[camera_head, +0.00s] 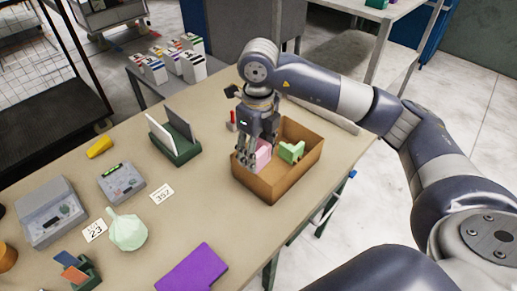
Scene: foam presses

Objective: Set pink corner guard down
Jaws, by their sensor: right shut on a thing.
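My right gripper (247,160) points down over the left part of an open brown box (281,187) on the table. It is shut on the pink corner guard (263,154), which is at the box's left side, partly hidden by the fingers. I cannot tell whether the guard touches the box floor. A light green corner guard (291,151) lies in the box to the right of the pink one. My left gripper is not in view.
On the beige table (208,205) are a green holder with upright plates (176,150), a pale green bottle (127,231), grey devices (122,182), a yellow object (99,147) and a purple block (192,269). Bare table lies left of the box.

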